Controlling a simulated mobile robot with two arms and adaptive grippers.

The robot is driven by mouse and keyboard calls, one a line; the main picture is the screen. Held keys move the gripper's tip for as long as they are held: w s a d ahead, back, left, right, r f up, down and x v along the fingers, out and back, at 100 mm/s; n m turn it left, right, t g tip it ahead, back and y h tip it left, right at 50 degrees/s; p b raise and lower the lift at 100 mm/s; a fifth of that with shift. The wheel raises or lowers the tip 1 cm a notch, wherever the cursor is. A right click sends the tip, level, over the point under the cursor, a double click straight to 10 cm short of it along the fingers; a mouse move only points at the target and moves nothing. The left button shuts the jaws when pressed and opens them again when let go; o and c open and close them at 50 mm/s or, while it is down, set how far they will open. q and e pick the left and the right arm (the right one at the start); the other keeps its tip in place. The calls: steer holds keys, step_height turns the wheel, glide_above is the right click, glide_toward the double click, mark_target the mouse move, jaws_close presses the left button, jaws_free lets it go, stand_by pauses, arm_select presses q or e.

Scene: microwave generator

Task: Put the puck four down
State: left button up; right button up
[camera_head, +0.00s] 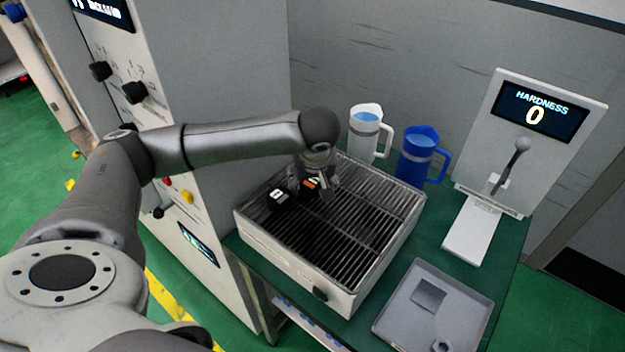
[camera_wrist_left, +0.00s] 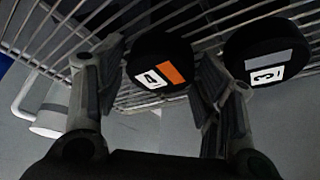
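Puck four (camera_wrist_left: 158,62) is black with an orange stripe and a white "4" label. In the head view my left gripper (camera_head: 314,180) is over the back left part of the rack tray (camera_head: 350,225), with puck four's orange stripe (camera_head: 311,184) showing at the fingers. I cannot tell whether the puck touches the bars. My right gripper is out of view.
Puck three (camera_head: 280,195), black with a grey stripe, is just left of the gripper; it also shows in the left wrist view (camera_wrist_left: 268,55). A white jug (camera_head: 364,135) and blue jug (camera_head: 417,158) stand behind the tray. The tray's right and front bars are clear. A hardness tester (camera_head: 525,150) and grey tray (camera_head: 450,290) are right.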

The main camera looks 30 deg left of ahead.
arm_select(q)
steer(key=shift+r, duration=0.25)
steer(key=shift+s+d+r, duration=0.1)
steer(key=shift+r, duration=0.25)
steer(key=b+v, duration=0.2)
steer(key=v, duration=0.9)
steer(key=shift+b, duration=0.4)
steer(key=shift+s, duration=0.1)
